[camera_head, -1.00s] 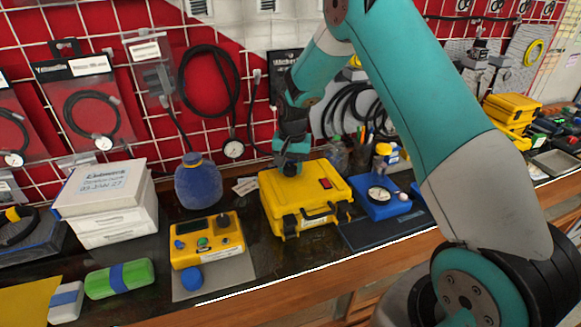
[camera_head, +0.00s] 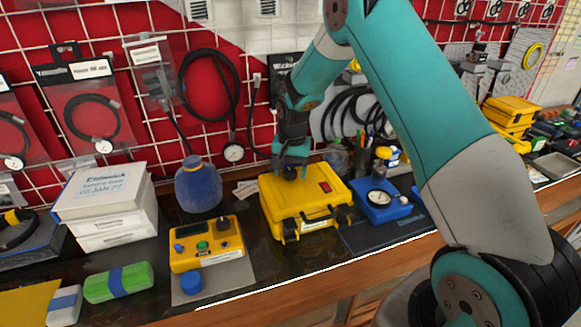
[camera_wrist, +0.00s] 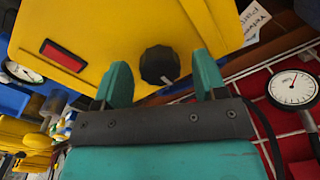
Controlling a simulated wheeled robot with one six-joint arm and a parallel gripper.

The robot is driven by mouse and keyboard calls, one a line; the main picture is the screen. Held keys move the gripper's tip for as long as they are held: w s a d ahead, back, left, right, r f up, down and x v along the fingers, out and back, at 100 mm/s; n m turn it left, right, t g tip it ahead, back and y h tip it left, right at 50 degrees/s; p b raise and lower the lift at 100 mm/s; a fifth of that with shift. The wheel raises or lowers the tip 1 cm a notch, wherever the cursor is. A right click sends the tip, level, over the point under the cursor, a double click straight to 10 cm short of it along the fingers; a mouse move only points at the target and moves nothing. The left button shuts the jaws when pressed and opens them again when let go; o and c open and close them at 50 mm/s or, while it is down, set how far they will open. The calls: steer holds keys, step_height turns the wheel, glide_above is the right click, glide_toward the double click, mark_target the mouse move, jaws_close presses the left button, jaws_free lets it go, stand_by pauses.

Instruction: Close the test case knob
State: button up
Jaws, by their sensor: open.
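The yellow test case (camera_head: 318,217) lies shut on the bench, with a red switch on its lid; it also shows upside down in the wrist view (camera_wrist: 110,22). Its black ribbed knob (camera_wrist: 159,65) sits on the lid near the edge toward the wall. A small white mark shows beside the knob. My gripper (camera_wrist: 162,70) is open, its teal fingers on either side of the knob with a gap visible to each. In the head view my gripper (camera_head: 291,168) is over the back of the lid and mostly hides the knob.
A yellow control box (camera_head: 205,243) and a blue bottle (camera_head: 198,185) stand left of the case. A blue gauge unit (camera_head: 382,203) is to the right. The red wall with its wire grid, hoses and a dial gauge (camera_wrist: 293,90) is close behind.

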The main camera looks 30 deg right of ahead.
mark_target(293, 171)
step_height(293, 171, up, 17)
steer(key=b, duration=0.3)
steer(key=shift+s+d+r, duration=0.2)
steer(key=shift+s+d, duration=0.05)
steer(key=shift+d, duration=0.05)
steer(key=shift+a, duration=0.1)
steer(key=s+a+r+n+y, duration=0.1)
steer(key=s+a+r+n, duration=0.2)
steer(key=s+a+n, duration=0.65)
steer(key=s+a+f+n+y, duration=0.1)
steer(key=s+a, duration=0.4)
steer(key=s, duration=0.6)
steer(key=s+a+f+n+y, duration=0.1)
steer(key=s+a+n, duration=0.3)
steer(key=s, duration=0.7)
steer(key=shift+s+a+f+y, duration=0.25)
steer(key=shift+a+y, duration=0.15)
steer(key=shift+a, duration=0.25)
